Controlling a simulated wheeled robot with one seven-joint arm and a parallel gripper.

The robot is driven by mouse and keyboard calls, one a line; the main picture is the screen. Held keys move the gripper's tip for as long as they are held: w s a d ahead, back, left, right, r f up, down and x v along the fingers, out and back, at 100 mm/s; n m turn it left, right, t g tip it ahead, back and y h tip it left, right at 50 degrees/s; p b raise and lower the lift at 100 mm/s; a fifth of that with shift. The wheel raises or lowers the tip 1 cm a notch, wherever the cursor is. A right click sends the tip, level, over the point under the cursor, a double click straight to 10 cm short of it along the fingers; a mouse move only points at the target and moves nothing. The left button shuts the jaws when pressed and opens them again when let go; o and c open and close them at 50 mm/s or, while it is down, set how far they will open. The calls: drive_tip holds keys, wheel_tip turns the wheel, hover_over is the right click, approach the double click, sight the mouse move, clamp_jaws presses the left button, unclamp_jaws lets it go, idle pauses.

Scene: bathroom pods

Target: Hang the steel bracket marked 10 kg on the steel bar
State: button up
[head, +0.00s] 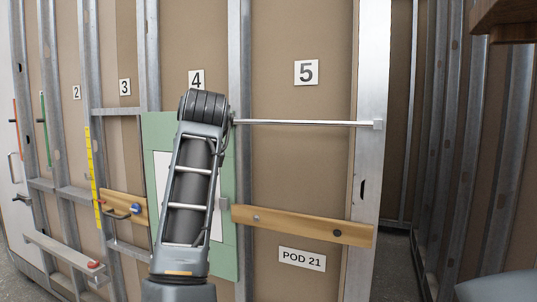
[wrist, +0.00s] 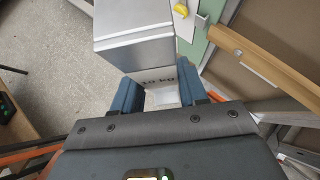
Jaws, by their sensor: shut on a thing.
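The steel bracket (wrist: 135,52) is a boxy silver-grey piece, and its near pale face reads 10 kg in the wrist view. My gripper (wrist: 160,98) has its two blue fingers shut on the near end of the bracket, one on each side. The steel bar (head: 305,123) shows in the head view. It runs level across bay 5, from the stud beside my arm to the wide stud at right. My arm hides the gripper and the bracket in the head view. I cannot make out the bar in the wrist view.
A wooden rail (head: 300,225) crosses bay 5 below the bar, above the POD 21 sign (head: 302,258). A green panel (head: 158,128) stands behind my arm. In the wrist view, the wooden rail (wrist: 265,58) is right of the bracket, and bare floor (wrist: 55,60) is at left.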

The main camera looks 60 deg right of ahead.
drive_tip(key=s+d+r+m+g+h+b, duration=0.1)
drive_tip(key=s+r+m+g+h, duration=0.1)
drive_tip(key=s, duration=0.6)
drive_tip(key=s+d+r+m+g+h+b, duration=0.1)
drive_tip(key=s+r+m+g, duration=0.4)
drive_tip(key=s+m, duration=0.2)
drive_tip(key=shift+s+d+r+h+b, duration=0.25)
drive_tip(key=shift+s+h+b, duration=0.15)
drive_tip(key=shift+s, duration=0.85)
drive_tip(key=shift+a, duration=0.1)
drive_tip(key=w+d+f+b, duration=0.1)
drive_tip(key=d+f, duration=0.1)
drive_tip(key=d, duration=1.2)
drive_tip(key=shift+f, duration=0.4)
